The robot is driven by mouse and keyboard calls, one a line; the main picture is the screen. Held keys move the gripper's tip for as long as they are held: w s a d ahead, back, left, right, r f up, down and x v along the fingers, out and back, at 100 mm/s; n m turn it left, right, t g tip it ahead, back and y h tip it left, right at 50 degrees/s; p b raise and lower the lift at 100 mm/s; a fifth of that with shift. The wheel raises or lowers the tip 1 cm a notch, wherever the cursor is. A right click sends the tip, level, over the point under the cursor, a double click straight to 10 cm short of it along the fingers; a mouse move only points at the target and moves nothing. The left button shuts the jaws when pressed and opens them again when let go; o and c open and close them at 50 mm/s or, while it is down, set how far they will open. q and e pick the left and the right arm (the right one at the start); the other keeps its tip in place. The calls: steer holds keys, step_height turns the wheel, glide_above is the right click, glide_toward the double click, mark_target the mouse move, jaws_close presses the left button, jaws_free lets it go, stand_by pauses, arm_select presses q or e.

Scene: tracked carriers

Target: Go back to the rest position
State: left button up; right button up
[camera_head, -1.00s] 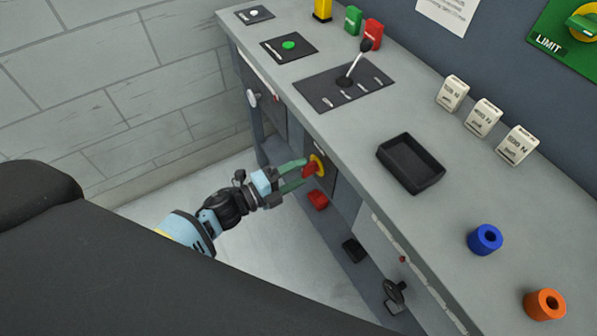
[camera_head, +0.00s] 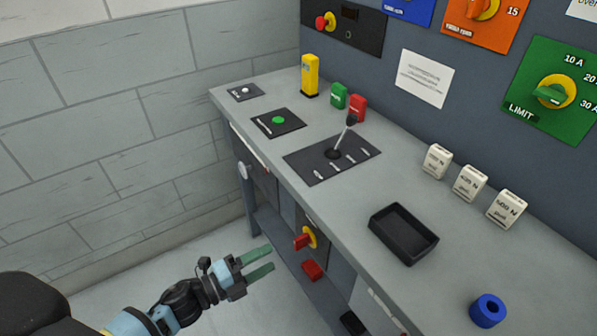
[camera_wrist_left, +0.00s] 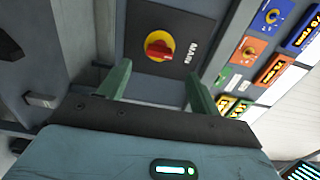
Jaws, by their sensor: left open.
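My left gripper (camera_head: 265,260) has green fingers and is open and empty, low in front of the bench. It is apart from the red rotary switch (camera_head: 303,241) on a yellow disc on the bench front, which lies just to its right. In the left wrist view the red switch (camera_wrist_left: 159,46) sits on a dark plate marked MAIN, beyond and between the two spread fingers (camera_wrist_left: 158,84). The switch's red handle is turned sideways in the head view. My right gripper is in neither view.
The grey bench (camera_head: 340,225) carries a lever panel (camera_head: 325,165), a black tray (camera_head: 404,234), a blue ring (camera_head: 488,310) and white blocks (camera_head: 470,183). A red object (camera_head: 312,270) is below the switch. Floor (camera_head: 235,310) is free around my left gripper.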

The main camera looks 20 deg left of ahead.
arm_select(q)
steer(key=s+d+n+g+y+p, duration=0.1)
steer(key=s+n+g+y+p, duration=0.4)
steer(key=s+n, duration=1.8)
steer(key=s+y+p, duration=0.4)
steer(key=s+p, duration=0.1)
steer(key=s, duration=0.1)
steer(key=shift+s+f+n+p, duration=0.15)
steer(key=shift+f+n+p, duration=0.15)
steer(key=shift+f+p, duration=0.05)
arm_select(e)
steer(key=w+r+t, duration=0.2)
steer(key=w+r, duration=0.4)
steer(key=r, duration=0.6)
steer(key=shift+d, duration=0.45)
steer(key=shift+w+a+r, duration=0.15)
